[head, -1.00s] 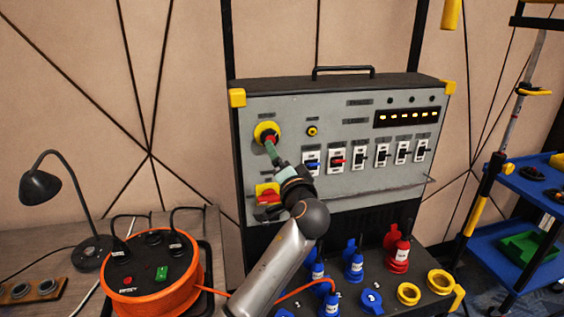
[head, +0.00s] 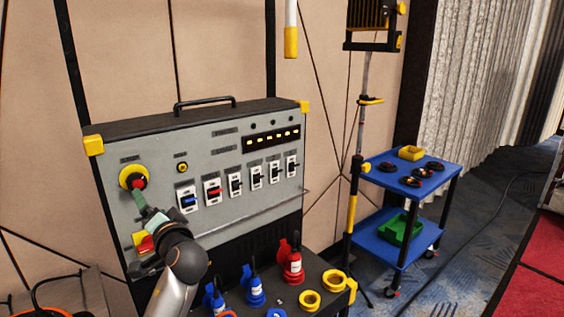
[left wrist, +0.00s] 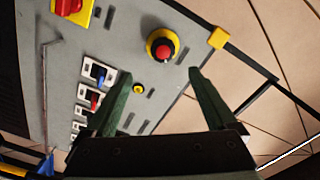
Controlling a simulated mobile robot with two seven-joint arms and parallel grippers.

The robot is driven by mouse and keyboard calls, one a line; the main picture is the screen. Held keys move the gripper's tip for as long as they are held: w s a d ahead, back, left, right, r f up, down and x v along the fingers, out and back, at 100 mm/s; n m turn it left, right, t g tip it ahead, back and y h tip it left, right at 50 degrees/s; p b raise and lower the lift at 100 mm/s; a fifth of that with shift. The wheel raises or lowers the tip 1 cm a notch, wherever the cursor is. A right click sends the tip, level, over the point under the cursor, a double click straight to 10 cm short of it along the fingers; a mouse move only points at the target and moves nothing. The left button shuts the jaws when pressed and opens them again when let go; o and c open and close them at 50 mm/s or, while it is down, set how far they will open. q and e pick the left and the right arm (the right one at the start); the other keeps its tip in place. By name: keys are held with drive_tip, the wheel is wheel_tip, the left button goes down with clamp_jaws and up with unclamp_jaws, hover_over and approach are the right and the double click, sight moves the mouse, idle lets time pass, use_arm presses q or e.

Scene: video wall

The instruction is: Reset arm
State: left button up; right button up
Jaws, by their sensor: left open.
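My left gripper (head: 146,208) is in front of the left part of the grey control panel (head: 225,155), just below the red emergency button on its yellow ring (head: 133,178). In the left wrist view my left gripper (left wrist: 160,95) has its two green fingers wide apart with nothing between them. The red button (left wrist: 163,50) shows beyond the fingertips there, apart from them. My right gripper is in neither view.
A row of breaker switches (head: 237,184) runs along the panel. Red and blue plugs (head: 291,262) stand on the ledge below. A blue cart (head: 425,175) is at the right, beside a tripod stand. Open carpet (head: 465,235) lies beyond.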

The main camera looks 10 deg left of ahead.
use_arm(q)
drive_tip(key=s+d+f+m+h, duration=0.1)
drive_tip(key=s+d+f+h, duration=0.25)
drive_tip(key=f, duration=0.65)
drive_tip(key=s+d+f+m+h, duration=0.2)
drive_tip(key=s+d+f+h, duration=0.15)
drive_tip(key=f, duration=0.65)
drive_tip(key=s+d+f+m+h, duration=0.1)
drive_tip(key=s+d+f+h, duration=0.15)
drive_tip(key=d+f, duration=0.45)
drive_tip(key=s+d+f+n+g+h, duration=0.1)
drive_tip(key=s+d+f+n+h, duration=0.1)
drive_tip(key=s+f, duration=0.5)
drive_tip(key=s+d+f+n+g+h, duration=0.1)
drive_tip(key=s+d+f+h, duration=0.3)
drive_tip(key=s, duration=0.9)
wheel_tip(320, 180, down, 3)
drive_tip(key=shift+d+r+n+g, duration=0.1)
drive_tip(key=shift+d+n+g, duration=0.3)
drive_tip(key=shift+d, duration=0.05)
